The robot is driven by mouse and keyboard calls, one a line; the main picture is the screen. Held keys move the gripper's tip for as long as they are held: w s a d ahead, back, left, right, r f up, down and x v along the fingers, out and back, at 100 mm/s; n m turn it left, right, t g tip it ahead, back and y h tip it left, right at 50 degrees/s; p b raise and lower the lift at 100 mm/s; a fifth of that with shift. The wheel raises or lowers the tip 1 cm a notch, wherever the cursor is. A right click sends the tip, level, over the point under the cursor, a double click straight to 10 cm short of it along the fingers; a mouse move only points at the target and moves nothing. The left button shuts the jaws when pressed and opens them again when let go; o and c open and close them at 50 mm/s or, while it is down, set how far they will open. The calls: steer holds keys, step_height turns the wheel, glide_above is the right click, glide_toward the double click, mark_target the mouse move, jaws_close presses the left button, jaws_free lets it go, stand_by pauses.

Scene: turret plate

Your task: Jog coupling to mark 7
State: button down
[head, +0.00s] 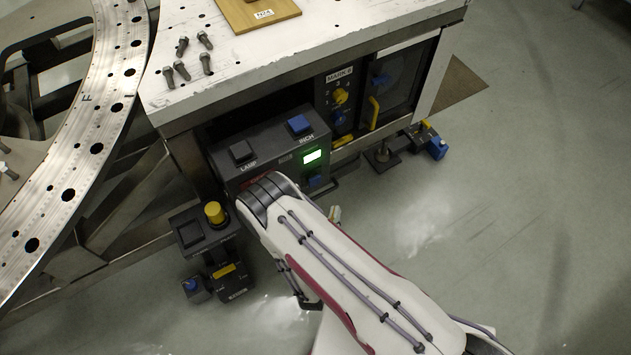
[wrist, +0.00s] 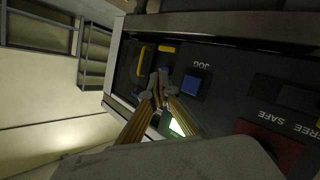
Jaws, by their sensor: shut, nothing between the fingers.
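My gripper (wrist: 158,88) is shut and empty in the wrist view. Its fingertips appear just left of a blue button (wrist: 196,86) labelled JOG; I cannot tell whether they touch anything. In the head view my arm hides the fingers, in front of the dark control box (head: 265,150). That box has a blue button (head: 299,123) beside the word INCH, a black LAMP button (head: 241,151) and a lit display (head: 312,156), too bright to read. A large metal ring (head: 112,75) with holes and a letter F curves at left. No coupling or mark 7 is identifiable.
A yellow knob (head: 340,96) sits under a MARK label on a recessed panel. A yellow-topped button box (head: 214,212) stands left of my arm. Open floor (head: 480,220) lies right.

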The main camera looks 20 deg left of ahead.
mark_target(318, 182)
steer(key=w+a, duration=0.5)
steer(key=w, duration=0.1)
steer(key=shift+a, duration=0.4)
steer(key=shift+w+a, duration=0.7)
steer(key=shift+a, duration=0.1)
stand_by(3.5)
steer(key=shift+s+d, duration=0.75)
steer(key=shift+d, duration=0.05)
steer(key=shift+s+d, duration=0.1)
stand_by(0.5)
steer(key=shift+s+d, duration=1.65)
steer(key=shift+s, duration=0.05)
